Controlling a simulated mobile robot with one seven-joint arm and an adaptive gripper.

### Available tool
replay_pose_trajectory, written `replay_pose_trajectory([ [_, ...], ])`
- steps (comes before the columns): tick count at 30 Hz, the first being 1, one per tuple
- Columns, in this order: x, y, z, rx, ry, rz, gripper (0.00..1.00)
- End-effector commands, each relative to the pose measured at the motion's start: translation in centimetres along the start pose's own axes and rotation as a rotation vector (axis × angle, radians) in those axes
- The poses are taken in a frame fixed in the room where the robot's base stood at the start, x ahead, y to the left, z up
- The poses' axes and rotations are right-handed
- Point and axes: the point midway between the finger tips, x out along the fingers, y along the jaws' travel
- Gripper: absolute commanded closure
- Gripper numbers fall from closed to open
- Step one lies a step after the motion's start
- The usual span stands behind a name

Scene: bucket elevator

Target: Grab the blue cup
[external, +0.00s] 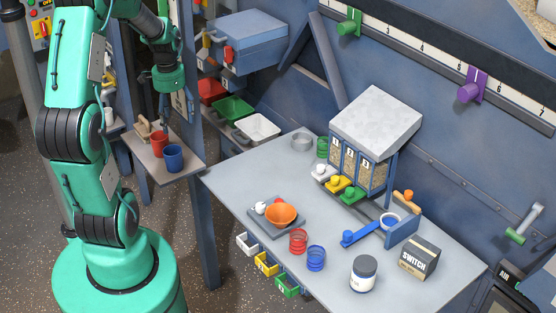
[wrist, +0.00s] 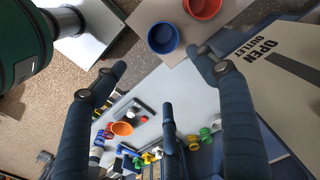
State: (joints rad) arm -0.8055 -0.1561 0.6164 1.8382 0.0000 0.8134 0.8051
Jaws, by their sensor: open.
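The blue cup (external: 175,159) stands upright on a small side shelf (external: 186,173), near its front right edge. In the wrist view the blue cup (wrist: 163,38) lies just beyond the gap between my fingertips. A red cup (external: 159,140) stands close behind it; the wrist view shows the red cup (wrist: 203,7) cut off at the top edge.
A blue-grey post stands right beside the shelf. A wooden-looking item (external: 145,128) lies at the shelf's back left.

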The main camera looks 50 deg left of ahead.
Motion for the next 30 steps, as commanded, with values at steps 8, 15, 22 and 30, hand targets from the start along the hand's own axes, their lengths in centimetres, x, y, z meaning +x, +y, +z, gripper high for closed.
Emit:
replay_pose_trajectory([
  [8,2.4,-2.5,1.6,0.000,-0.020,0.021,0.28],
  [15,2.4,-2.5,1.6,0.001,-0.021,0.021,0.28],
  [22,3.0,-2.4,1.6,0.001,-0.021,0.022,0.28],
  [30,6.5,-2.3,1.7,0.001,-0.023,0.024,0.28],
])
